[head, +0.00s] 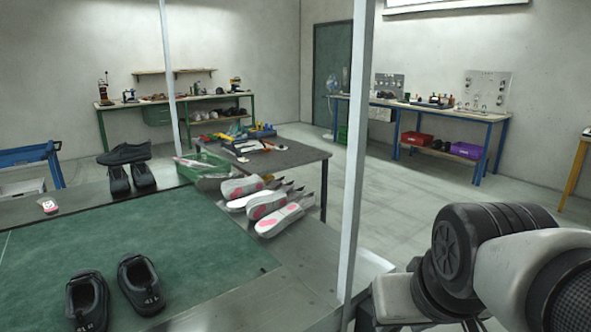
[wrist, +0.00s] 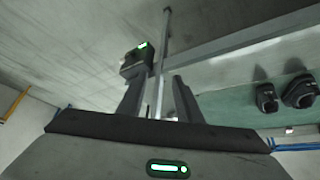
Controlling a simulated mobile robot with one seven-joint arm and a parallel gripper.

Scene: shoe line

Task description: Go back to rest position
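My gripper (wrist: 159,90) shows in the wrist view with its two dark fingers apart and nothing between them. It is away from the bench, with the grey floor behind it. In the head view my arm fills the lower right corner; the gripper itself is out of that picture. A pair of black shoes (head: 139,285) stands on the green mat (head: 175,238) in the head view. Two dark shoes (wrist: 266,97) also show at the right of the wrist view.
A grey post (head: 357,160) rises between the bench and my arm. White lasts (head: 268,204) with pink patches lie at the bench's right side. More black shoes (head: 124,154) sit at the back left. A dark table (head: 290,156) with tools stands behind. Open floor (head: 440,192) lies to the right.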

